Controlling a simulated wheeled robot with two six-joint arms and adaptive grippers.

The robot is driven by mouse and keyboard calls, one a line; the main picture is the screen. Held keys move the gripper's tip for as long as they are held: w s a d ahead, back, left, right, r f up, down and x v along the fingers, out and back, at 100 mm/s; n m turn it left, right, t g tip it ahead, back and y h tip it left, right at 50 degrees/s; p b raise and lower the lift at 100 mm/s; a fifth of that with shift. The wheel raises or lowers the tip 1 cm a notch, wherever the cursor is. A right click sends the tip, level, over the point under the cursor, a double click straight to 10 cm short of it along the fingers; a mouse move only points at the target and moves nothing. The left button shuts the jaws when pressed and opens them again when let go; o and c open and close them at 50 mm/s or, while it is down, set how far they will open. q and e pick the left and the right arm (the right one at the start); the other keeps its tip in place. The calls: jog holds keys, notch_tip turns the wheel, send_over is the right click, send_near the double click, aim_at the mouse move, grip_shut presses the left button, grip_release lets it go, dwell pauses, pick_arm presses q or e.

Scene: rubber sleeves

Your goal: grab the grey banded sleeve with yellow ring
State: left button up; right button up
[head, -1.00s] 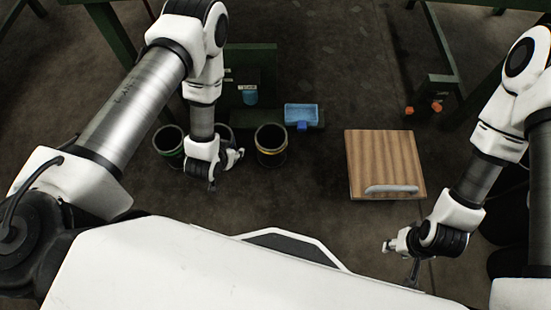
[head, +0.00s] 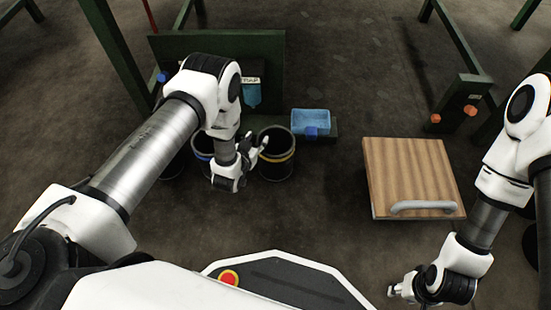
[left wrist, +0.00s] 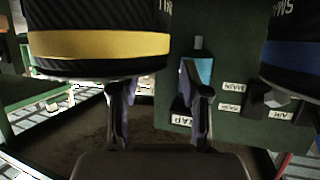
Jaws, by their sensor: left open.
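The grey banded sleeve with yellow ring (head: 277,168) is a dark, open-topped cylinder standing in the head view, just right of my left gripper (head: 254,146). In the left wrist view the sleeve's yellow band (left wrist: 100,45) is large and close at upper left. My left gripper (left wrist: 156,82) is open there, with nothing between its fingers. Its left fingertip is beside the sleeve's lower edge; I cannot tell whether they touch. My right gripper (head: 392,290) is at the lower right of the head view, and its jaws are unclear.
A blue-ringed sleeve (head: 203,143) stands to the left, partly hidden by my left arm; it also shows in the left wrist view (left wrist: 293,55). A green panel (head: 268,48) stands farther back. A wooden board with handle (head: 412,172) lies right.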

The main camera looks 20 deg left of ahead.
aim_at(259, 136)
pick_arm(q)
jog(key=x, duration=0.1)
jog(key=b+x, duration=0.1)
jog(key=x, duration=0.1)
jog(key=shift+f, duration=0.3)
jog(key=shift+w+r, duration=0.1)
jog(key=shift+r, duration=0.1)
grip_shut()
pick_arm(e)
notch_tip(259, 136, down, 2)
jog(key=shift+f, duration=0.2)
pick_arm(q)
jog(key=shift+r, duration=0.15)
pick_arm(e)
jog(key=shift+r, duration=0.15)
